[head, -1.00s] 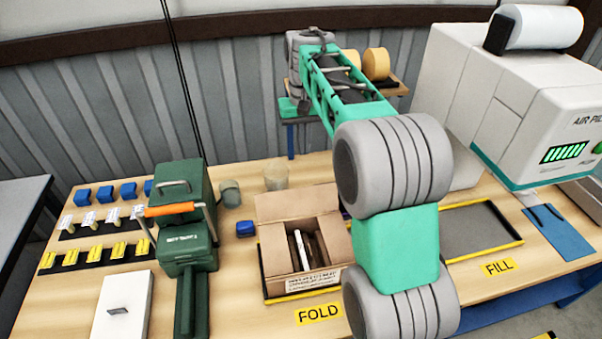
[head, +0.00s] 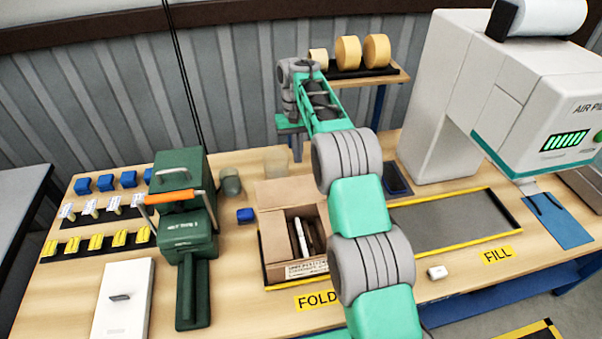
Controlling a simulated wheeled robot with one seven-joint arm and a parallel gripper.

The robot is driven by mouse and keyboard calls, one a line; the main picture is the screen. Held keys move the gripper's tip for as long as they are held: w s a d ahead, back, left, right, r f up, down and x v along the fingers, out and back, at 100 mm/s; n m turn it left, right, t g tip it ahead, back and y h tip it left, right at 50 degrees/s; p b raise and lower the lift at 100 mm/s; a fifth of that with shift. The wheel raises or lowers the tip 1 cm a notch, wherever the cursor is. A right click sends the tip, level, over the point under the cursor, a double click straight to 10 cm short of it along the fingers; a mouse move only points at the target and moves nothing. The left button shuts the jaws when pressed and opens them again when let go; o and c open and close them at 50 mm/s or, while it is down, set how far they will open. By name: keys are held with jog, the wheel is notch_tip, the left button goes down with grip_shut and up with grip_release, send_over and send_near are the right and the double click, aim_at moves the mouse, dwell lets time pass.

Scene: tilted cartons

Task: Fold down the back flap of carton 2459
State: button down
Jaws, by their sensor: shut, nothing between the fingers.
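The open carton (head: 267,243) stands in the yellow-edged FOLD area, with a printed label on its front that is too small to read. Its back flap (head: 285,193) stands up at the rear edge. Dark and white items (head: 301,237) show inside. My arm hides the carton's right side. My gripper (head: 297,154) points down at the far side of the table, beyond the back flap and apart from it in the picture. Its small fingers look shut and empty.
The FILL tray (head: 455,222) at right is empty, below the white air-pillow machine (head: 440,110). Tape rolls (head: 348,52) sit on a rear shelf.

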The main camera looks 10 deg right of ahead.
notch_tip(320, 180, down, 5)
jog(key=b, duration=0.3)
jog(key=s+r, duration=0.1)
jog(key=s, duration=0.1)
jog(key=s+r+p, duration=0.1)
jog(key=s+r, duration=0.1)
jog(key=shift+a+r, duration=0.1)
jog(key=shift+r, duration=0.05)
jog(key=shift+s, duration=0.1)
jog(key=shift+b, duration=0.35)
